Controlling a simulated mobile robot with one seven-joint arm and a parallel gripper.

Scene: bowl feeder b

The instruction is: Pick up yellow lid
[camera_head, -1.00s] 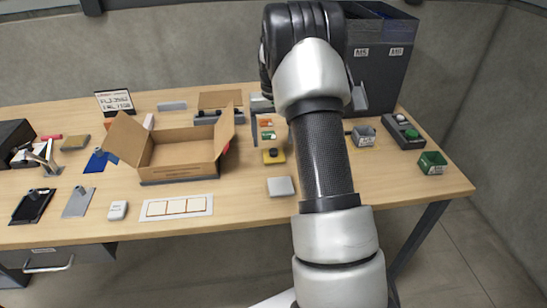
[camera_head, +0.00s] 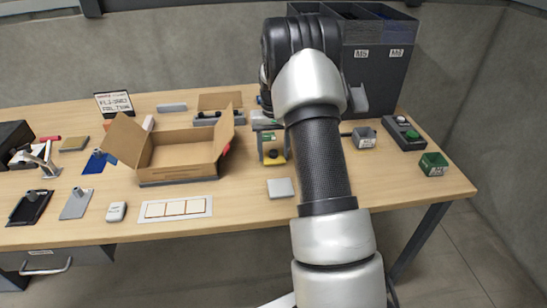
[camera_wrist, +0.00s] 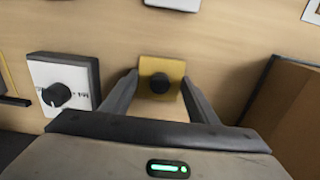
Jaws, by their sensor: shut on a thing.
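The yellow lid (camera_wrist: 148,67) is a small square plate with a round black knob in its middle. In the wrist view my gripper (camera_wrist: 160,82) has one finger at the lid's left edge and one at its right edge, shut on it. In the head view only a yellow strip of the lid (camera_head: 275,162) shows below my gripper (camera_head: 273,151), which hides the rest. I cannot tell whether the lid touches the table.
An open cardboard box (camera_head: 180,173) stands left of the lid, close to my gripper; its wall shows in the wrist view (camera_wrist: 285,100). A white-faced knob unit (camera_wrist: 62,85) is on the other side. A grey square (camera_head: 280,188) lies in front on the table.

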